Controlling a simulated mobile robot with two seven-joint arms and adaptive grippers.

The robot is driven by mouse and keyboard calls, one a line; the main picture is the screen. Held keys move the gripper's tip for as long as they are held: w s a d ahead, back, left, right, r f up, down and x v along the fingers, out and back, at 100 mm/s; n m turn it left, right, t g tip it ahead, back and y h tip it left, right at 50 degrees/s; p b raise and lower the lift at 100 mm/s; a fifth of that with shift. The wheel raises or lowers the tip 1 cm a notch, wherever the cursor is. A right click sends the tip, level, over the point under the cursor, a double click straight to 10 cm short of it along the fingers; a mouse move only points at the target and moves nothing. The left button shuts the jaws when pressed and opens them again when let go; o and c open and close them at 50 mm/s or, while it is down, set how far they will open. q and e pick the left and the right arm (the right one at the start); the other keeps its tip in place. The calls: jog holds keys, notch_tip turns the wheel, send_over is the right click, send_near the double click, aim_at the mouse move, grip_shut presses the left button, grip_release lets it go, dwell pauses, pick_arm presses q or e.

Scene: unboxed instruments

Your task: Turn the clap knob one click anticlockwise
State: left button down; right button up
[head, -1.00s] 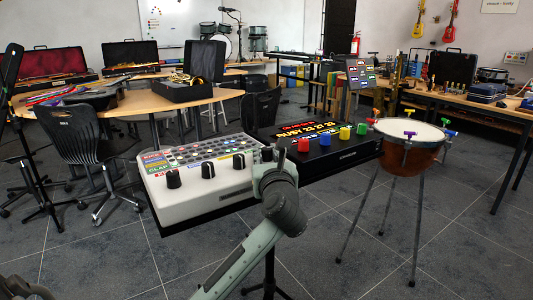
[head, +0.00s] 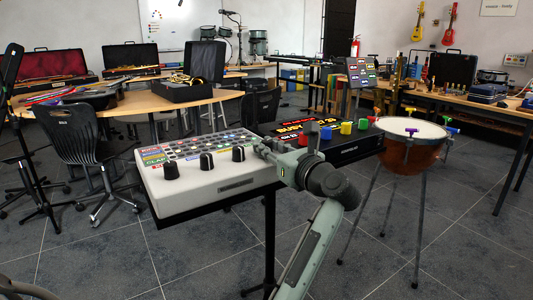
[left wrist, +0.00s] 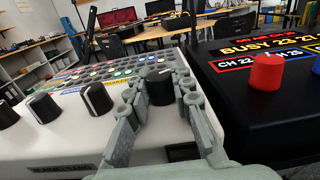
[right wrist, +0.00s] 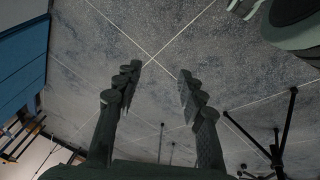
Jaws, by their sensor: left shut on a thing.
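The white drum machine (head: 215,187) has a row of black knobs along its front and coloured row labels at its left end, including a green one reading CLAP (head: 154,161). Three knobs stand free in the head view: left (head: 171,170), second (head: 207,161) and third (head: 239,154). My left gripper (head: 262,148) is at the rightmost knob, hiding it there. In the left wrist view this rightmost knob (left wrist: 160,88) stands upright between the gripper's fingers, which are shut on it. I cannot read which knob is the clap one. My right gripper (right wrist: 160,80) is open and empty over the floor.
A black box (head: 350,147) with red, blue, yellow and green knobs sits close to the right of the drum machine. A copper kettledrum (head: 412,155) stands further right. A chair (head: 82,140) and tables are behind. The floor in front is clear.

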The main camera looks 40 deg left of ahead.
pick_arm(q)
jog(key=shift+f+n+g+y+b, duration=0.1)
jog(key=shift+n+g+y+b, duration=0.4)
jog(key=shift+g, duration=0.4)
pick_arm(e)
jog(key=shift+d+v, duration=0.1)
jog(key=shift+v, duration=0.65)
jog(key=shift+d+v, duration=0.15)
jog(key=shift+v, duration=0.65)
pick_arm(q)
jog(key=c, duration=1.3)
grip_release()
jog(key=v, duration=1.2)
pick_arm(e)
jog(key=shift+s, duration=0.1)
